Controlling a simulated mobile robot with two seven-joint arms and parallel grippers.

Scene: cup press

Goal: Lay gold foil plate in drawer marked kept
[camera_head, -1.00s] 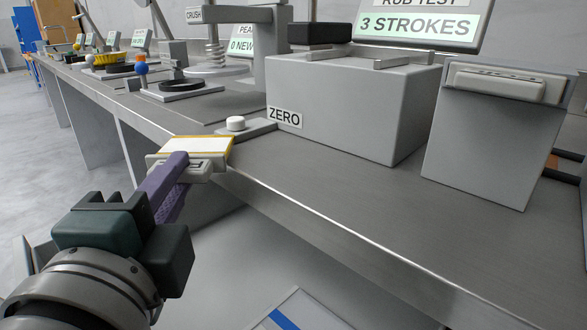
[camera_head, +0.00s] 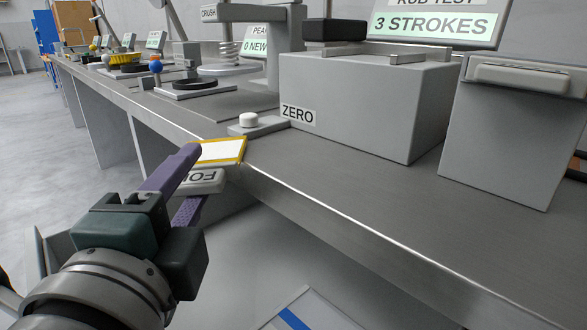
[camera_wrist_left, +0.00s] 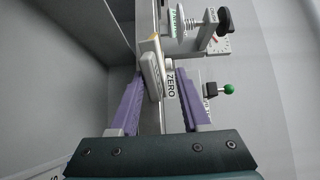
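The gold foil plate (camera_head: 222,150) is a pale plate with a gold border at the bench's front edge. A pale grip block lettered "FO" (camera_head: 203,181) is at its near side. My left gripper (camera_head: 197,177) has purple fingers spread apart, one on each side of the block. I cannot read a drawer marked kept in any view. My right gripper is not in view.
A grey box labelled "ZERO" (camera_head: 365,105) stands on the bench (camera_head: 330,180), with a white button (camera_head: 248,119) beside it. A second grey box (camera_head: 505,135) is at right. A panel with a blue stripe (camera_head: 295,318) shows low in front.

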